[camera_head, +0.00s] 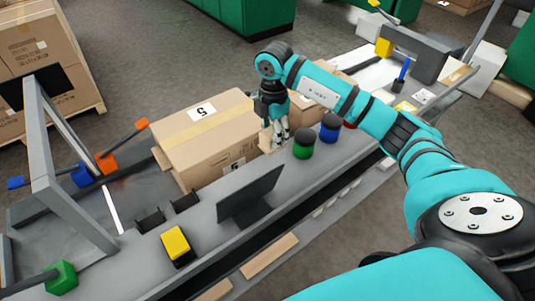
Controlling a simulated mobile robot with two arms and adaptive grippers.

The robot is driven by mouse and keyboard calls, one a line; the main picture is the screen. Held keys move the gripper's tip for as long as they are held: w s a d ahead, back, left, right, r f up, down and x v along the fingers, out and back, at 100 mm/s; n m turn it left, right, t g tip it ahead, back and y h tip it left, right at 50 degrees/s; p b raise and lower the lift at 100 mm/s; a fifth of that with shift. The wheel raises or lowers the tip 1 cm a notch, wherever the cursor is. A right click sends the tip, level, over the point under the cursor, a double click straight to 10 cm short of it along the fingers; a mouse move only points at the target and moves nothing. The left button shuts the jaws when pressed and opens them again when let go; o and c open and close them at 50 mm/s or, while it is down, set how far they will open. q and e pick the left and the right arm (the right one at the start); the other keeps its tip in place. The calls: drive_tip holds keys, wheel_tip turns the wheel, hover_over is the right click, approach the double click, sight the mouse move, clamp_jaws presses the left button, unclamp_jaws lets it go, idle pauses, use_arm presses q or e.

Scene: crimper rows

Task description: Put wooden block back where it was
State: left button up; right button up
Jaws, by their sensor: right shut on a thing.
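My right arm reaches in from the right, and its right gripper (279,135) points down beside the large cardboard box. It is shut on the wooden block (265,141), a small pale tan piece partly hidden by the fingers. The block is close to the box's right side; I cannot tell whether it touches the bench or the box. My left gripper is not in view.
The cardboard box (208,130) stands on the grey bench. A dark upright panel (249,195) and a yellow block (175,242) are in front.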

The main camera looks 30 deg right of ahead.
drive_tip(key=f, duration=0.2)
drive_tip(key=s+f, duration=0.1)
drive_tip(key=f, duration=0.1)
drive_tip(key=shift+f, duration=0.65)
drive_tip(key=shift+w+f+p, duration=0.1)
drive_tip(key=shift+f+p, duration=0.3)
drive_tip(key=shift+f, duration=1.1)
drive_tip(key=o, duration=0.6)
drive_tip(key=shift+f, duration=0.15)
drive_tip(key=o, duration=0.4)
wheel_tip(320, 180, up, 12)
drive_tip(key=shift+r+b, duration=0.15)
drive_tip(key=shift+b, duration=0.55)
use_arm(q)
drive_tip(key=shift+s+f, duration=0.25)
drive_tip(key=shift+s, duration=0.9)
